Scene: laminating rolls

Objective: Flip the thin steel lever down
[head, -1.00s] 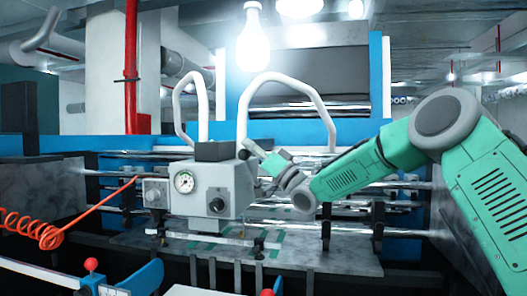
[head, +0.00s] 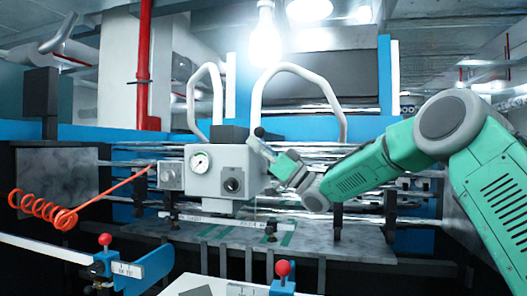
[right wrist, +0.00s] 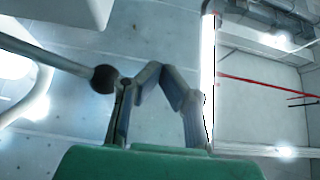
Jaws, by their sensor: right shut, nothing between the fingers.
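My right gripper (head: 255,142) is at the upper right corner of the grey control box (head: 218,172). Its fingers are shut and empty, and they also show in the right wrist view (right wrist: 164,72). In that view the thin steel lever (right wrist: 50,58) comes in from the left and ends in a dark ball knob (right wrist: 103,79). The knob is beside the left finger, outside the jaws; I cannot tell if they touch. In the head view a dark knob (head: 259,132) shows at the fingertips, and the lever's rod is hard to make out. My left gripper is out of view.
The box carries a round gauge (head: 200,163) and a black dial (head: 232,185). White curved pipes (head: 300,72) rise behind it. Steel rollers run behind. An orange coiled hose (head: 45,205) hangs left. Red-knobbed blue fixtures (head: 105,240) stand in front.

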